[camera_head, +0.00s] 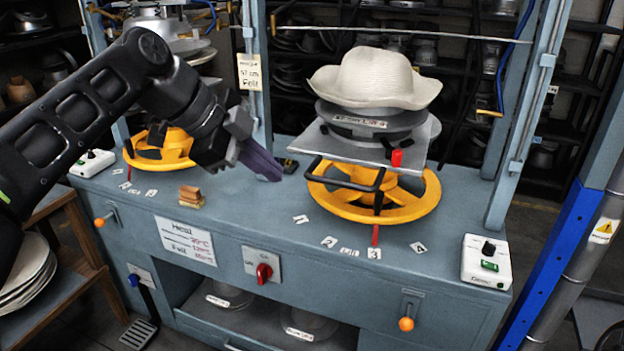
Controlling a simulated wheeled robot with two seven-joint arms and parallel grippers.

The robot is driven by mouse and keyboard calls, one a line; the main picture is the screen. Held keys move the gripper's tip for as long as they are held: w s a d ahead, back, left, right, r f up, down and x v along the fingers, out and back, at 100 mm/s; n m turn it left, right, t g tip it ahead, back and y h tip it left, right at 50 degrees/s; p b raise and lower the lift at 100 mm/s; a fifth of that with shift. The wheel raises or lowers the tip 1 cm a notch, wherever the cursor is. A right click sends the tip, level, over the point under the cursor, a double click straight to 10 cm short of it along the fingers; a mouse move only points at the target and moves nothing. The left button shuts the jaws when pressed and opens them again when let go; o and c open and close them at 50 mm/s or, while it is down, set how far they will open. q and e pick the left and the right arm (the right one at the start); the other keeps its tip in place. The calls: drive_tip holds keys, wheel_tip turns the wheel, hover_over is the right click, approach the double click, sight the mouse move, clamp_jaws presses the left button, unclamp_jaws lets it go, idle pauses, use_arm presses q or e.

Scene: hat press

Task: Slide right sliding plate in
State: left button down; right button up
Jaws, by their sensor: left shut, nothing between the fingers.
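The right sliding plate (345,147) is a grey metal plate above the right yellow wheel (408,202). It carries a round hat mould (372,121) with a cream felt hat (376,80) on top. A black bar handle (343,177) sticks out at the plate's front, and a red knob (397,158) sits near its front right. My left gripper (274,172) is shut and empty, left of the plate and apart from the handle. My right gripper is not in view.
A second yellow wheel (160,148) stands at the left of the blue press bench (260,215). Small wooden blocks (190,196) lie on the bench top. Blue uprights (522,110) flank the right station. A white control box (486,262) sits at the right front corner.

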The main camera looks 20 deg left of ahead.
use_arm(q)
drive_tip(key=w+d+f+p, duration=0.3)
drive_tip(key=w+d+f, duration=0.2)
drive_tip(key=w+f, duration=0.2)
drive_tip(key=shift+w, duration=0.95)
